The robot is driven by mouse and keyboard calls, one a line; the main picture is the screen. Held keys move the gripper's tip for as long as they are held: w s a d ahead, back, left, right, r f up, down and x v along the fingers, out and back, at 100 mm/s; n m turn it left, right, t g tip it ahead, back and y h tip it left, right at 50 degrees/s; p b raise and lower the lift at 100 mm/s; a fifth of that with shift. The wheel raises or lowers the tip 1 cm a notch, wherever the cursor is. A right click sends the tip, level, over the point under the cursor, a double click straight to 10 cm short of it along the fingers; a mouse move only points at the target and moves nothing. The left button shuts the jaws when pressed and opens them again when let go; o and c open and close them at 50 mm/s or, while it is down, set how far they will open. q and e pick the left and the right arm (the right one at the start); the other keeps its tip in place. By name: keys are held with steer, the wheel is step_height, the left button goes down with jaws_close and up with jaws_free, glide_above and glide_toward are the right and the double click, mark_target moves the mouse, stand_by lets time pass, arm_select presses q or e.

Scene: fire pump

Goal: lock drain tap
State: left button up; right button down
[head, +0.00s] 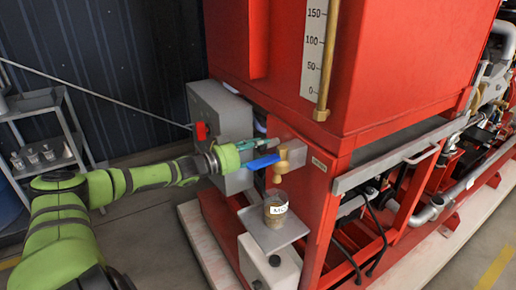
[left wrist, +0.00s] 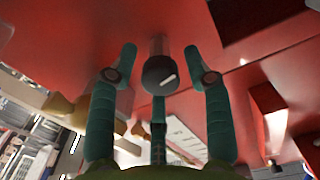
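The drain tap is a brass fitting (head: 282,163) with a blue lever (head: 263,162) on the front of the red tank's base. The lever points left from the brass body. My left gripper (head: 260,143) is just above and behind the lever. In the left wrist view its teal fingers (left wrist: 160,54) are spread apart. A dark round knob (left wrist: 159,76) with a pale mark lies between them, and I see no finger closed on it. Brass parts (left wrist: 62,106) show at the left there. Whether the fingers touch anything is unclear. My right gripper is out of view.
A labelled jar (head: 275,210) stands below the tap on a grey plate (head: 282,236). A grey cabinet (head: 222,112) with a red switch (head: 201,131) is behind my gripper. A metal shelf (head: 42,130) stands at left. A red tank (head: 405,60) rises above.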

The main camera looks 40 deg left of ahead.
arm_select(q)
jaws_close()
